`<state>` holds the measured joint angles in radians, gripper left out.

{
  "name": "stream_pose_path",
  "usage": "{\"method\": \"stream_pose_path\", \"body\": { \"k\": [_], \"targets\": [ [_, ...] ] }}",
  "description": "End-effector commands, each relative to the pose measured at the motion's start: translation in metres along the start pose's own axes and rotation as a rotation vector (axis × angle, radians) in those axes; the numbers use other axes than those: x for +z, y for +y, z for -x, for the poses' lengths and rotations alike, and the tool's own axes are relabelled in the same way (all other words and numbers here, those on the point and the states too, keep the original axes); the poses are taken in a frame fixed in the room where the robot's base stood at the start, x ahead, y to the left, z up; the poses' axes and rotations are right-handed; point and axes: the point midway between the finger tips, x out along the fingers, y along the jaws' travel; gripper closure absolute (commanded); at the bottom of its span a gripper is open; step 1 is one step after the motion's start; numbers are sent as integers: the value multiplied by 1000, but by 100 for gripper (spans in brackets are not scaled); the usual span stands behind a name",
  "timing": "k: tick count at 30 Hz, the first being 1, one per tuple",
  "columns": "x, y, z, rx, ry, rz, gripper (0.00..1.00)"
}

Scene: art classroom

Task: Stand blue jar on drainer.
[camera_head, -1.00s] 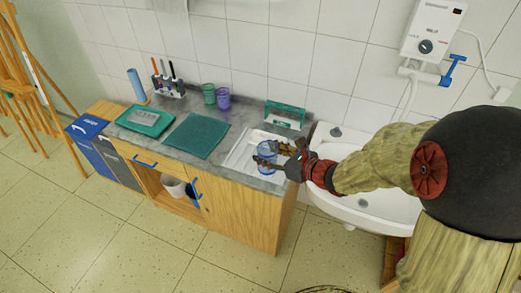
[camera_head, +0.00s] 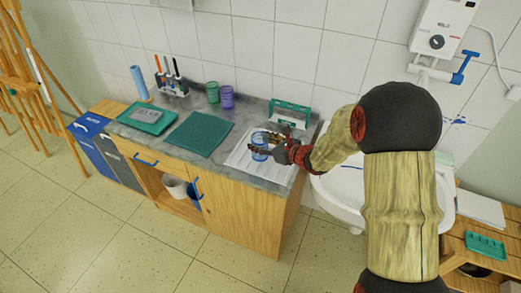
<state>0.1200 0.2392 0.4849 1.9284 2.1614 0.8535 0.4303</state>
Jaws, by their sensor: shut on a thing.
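The blue jar (camera_head: 260,153) is see-through and looks upright. My gripper (camera_head: 262,143) is shut on it from the right, with its fingers around the upper part of the jar. The white ridged drainer (camera_head: 245,160) lies on the grey counter at its right end, close to the sink. The jar is over the drainer. I cannot tell whether its base touches the drainer. My gripper and wrist hide part of the drainer's right and back side.
A teal rack (camera_head: 291,112) stands behind the drainer. A teal mat (camera_head: 199,134) lies to its left, with green (camera_head: 213,92) and purple (camera_head: 227,97) cups behind. A teal tray (camera_head: 146,118) is farther left. The white sink (camera_head: 345,192) is right.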

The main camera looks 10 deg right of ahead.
Motion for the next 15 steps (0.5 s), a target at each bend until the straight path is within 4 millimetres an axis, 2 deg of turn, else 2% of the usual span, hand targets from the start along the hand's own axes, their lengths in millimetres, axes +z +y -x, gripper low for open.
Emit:
{"method": "stream_pose_path", "body": {
  "k": [1, 4, 15],
  "targets": [
    [-13, 1, -4, 2, 3, -3, 86],
    [-26, 1, -9, 1, 3, -4, 86],
    [-29, 1, -10, 0, 2, -2, 86]
  ]
}}
